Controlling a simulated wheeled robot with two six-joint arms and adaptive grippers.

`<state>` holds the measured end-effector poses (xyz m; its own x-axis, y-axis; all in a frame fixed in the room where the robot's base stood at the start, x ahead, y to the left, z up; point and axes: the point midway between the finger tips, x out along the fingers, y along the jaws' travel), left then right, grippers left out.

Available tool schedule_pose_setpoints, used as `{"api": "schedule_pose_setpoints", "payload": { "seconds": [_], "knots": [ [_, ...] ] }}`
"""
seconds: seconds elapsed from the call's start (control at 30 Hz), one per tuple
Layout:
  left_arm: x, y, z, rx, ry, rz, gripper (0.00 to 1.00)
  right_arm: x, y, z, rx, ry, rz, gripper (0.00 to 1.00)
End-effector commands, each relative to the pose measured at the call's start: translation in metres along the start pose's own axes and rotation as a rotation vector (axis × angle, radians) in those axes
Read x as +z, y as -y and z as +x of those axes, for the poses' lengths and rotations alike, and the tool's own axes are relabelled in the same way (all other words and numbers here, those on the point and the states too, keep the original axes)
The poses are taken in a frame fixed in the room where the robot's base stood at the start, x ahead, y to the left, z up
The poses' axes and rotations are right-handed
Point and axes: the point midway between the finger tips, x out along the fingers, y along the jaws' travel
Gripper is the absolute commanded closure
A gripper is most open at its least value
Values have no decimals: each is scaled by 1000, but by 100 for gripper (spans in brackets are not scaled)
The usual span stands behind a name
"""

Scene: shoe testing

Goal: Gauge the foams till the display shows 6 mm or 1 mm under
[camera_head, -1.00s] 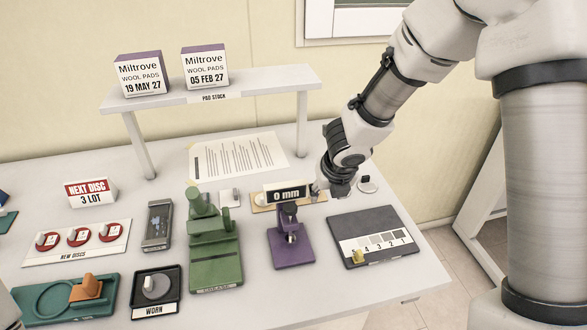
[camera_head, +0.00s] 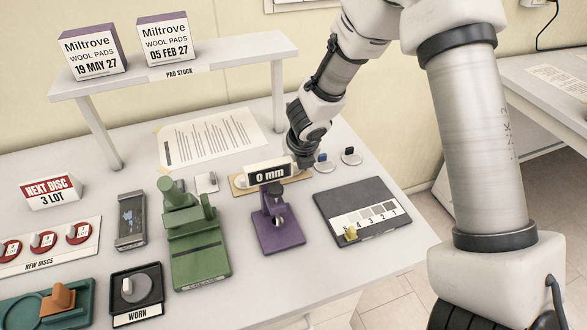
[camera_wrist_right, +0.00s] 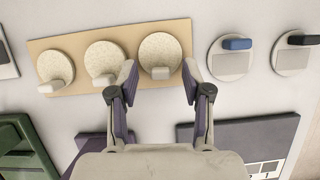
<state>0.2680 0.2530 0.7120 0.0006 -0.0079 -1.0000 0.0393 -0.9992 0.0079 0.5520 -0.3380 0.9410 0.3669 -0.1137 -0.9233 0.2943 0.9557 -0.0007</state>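The purple gauge (camera_head: 279,225) stands on the table, and its display (camera_head: 267,172) reads 0 mm. Three round, speckled cream foams lie in a row on a tan board (camera_wrist_right: 130,35) in the right wrist view: a left foam (camera_wrist_right: 55,62), a middle foam (camera_wrist_right: 105,55) and a right foam (camera_wrist_right: 160,50). Each has a pale tab. My right gripper (camera_wrist_right: 160,82) is open, its fingers on either side of the right foam's tab, with gaps showing. In the head view my right gripper is behind the display, which hides most of the foams. My left gripper is out of view.
Two grey discs, one with a blue tab (camera_wrist_right: 236,44) and one with a black tab (camera_wrist_right: 303,40), lie right of the board. A dark numbered panel (camera_head: 335,203) and a green device (camera_head: 202,262) flank the gauge. The pad shelf (camera_head: 225,65) stands behind.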

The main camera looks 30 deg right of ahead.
Motion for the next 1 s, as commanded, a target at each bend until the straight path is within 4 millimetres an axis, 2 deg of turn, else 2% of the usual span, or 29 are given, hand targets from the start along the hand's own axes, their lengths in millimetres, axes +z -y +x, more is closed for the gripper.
{"api": "schedule_pose_setpoints", "payload": {
  "seconds": [0.03,0.13,0.5,0.57,0.83,1.0],
  "knots": [
    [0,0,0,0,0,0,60,0,0,0,0,0,0,68],
    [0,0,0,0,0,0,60,0,0,0,0,0,0,92],
    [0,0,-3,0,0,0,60,1,0,-3,0,0,1,93],
    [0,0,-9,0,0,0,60,4,0,-11,0,0,2,93],
    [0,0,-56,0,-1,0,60,30,0,-73,0,1,3,93],
    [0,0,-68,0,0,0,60,38,0,-93,0,-1,1,93]
  ]
}}
